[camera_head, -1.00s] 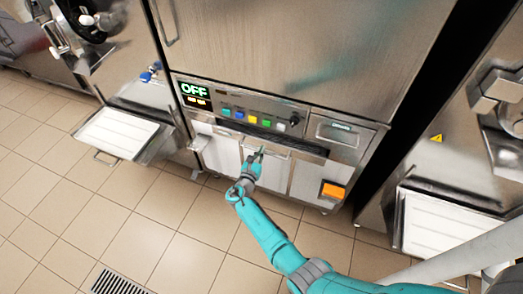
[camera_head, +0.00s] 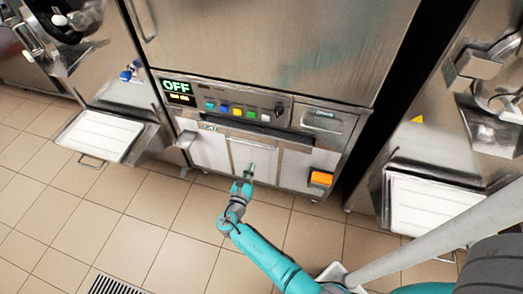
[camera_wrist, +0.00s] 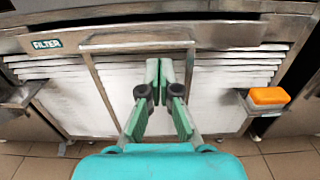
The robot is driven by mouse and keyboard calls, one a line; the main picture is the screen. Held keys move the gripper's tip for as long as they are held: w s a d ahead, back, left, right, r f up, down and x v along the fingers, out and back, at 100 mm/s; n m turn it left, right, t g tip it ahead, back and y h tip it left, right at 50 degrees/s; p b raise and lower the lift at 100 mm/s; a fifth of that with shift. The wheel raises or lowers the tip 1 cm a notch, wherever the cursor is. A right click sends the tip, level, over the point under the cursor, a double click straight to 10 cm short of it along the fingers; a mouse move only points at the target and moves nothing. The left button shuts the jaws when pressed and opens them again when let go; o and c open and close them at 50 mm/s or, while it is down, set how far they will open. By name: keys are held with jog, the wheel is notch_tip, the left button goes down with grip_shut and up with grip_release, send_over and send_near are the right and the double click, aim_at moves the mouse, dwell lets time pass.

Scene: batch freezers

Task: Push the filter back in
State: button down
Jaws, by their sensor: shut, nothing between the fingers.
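The filter (camera_head: 240,160) is a pale white panel low on the middle freezer's front, under the control panel. In the wrist view the filter (camera_wrist: 115,85) shows a metal bar handle (camera_wrist: 135,38) across its top and white slatted sections on both sides. A green FILTER label (camera_wrist: 46,44) is at the left. My gripper (camera_head: 251,168) is in front of the filter, below the handle. In the wrist view my gripper (camera_wrist: 160,72) has its fingertips together and empty, pointing at the panel. I cannot tell whether they touch it, or how far the filter sticks out.
An orange block (camera_head: 321,179) sits on a bracket right of the filter. A metal bracket (camera_head: 186,138) juts out at the left. The display (camera_head: 176,87) reads OFF. Trays (camera_head: 100,135) of neighbouring machines stick out on both sides.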

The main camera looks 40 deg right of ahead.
jog(key=s+d, duration=0.3)
jog(key=s, duration=0.2)
send_near(278, 140)
jog(key=x, duration=0.7)
jog(key=shift+w+r, duration=0.1)
jog(key=shift+r, duration=0.05)
jog(key=shift+d, duration=0.15)
jog(key=x, duration=0.2)
jog(key=shift+w+d, duration=0.15)
jog(key=shift+d, duration=0.05)
